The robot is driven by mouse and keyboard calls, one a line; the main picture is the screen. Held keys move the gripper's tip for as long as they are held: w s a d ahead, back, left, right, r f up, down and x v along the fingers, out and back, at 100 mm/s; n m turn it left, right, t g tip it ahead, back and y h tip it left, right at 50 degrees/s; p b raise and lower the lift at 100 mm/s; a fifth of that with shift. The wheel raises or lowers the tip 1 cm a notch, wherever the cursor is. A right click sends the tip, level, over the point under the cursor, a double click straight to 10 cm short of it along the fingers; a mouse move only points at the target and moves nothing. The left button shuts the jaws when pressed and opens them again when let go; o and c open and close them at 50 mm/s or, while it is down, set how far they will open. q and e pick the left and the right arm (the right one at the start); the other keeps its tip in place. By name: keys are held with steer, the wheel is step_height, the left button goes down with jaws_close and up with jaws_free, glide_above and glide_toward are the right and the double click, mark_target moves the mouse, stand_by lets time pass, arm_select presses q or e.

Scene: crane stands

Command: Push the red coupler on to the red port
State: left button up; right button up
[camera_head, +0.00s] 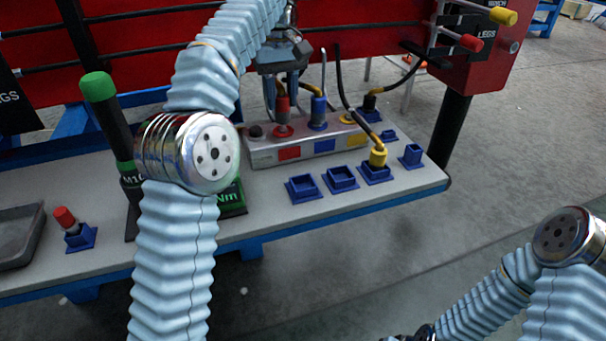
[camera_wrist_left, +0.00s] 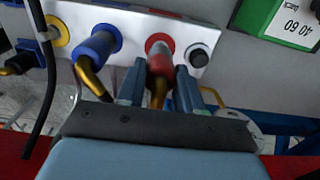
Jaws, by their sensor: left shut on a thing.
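My left gripper (camera_head: 282,88) is shut on the red coupler (camera_head: 282,106) above the metal port block. In the left wrist view the gripper's fingers (camera_wrist_left: 159,88) stand on both sides of the red coupler (camera_wrist_left: 161,64), with its hose between them. The coupler is upright and lined up with the red port (camera_head: 281,131). In the wrist view its front end meets the red ring of the port (camera_wrist_left: 159,39). I cannot tell whether it is fully seated. My right gripper is not clearly in view.
A blue coupler (camera_head: 319,109) stands on the block beside the red one. A yellow coupler (camera_head: 378,157) sits in a blue holder at right, near empty blue holders (camera_head: 303,189). A black knob (camera_head: 255,131) is left of the red port. A green-capped tool (camera_head: 104,110) stands at left.

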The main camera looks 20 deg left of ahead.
arm_select(q)
steer(key=shift+f+b, duration=0.6)
steer(key=shift+f, duration=0.3)
arm_select(e)
steer(key=shift+f, duration=0.6)
arm_select(q)
steer(key=o, duration=1.2)
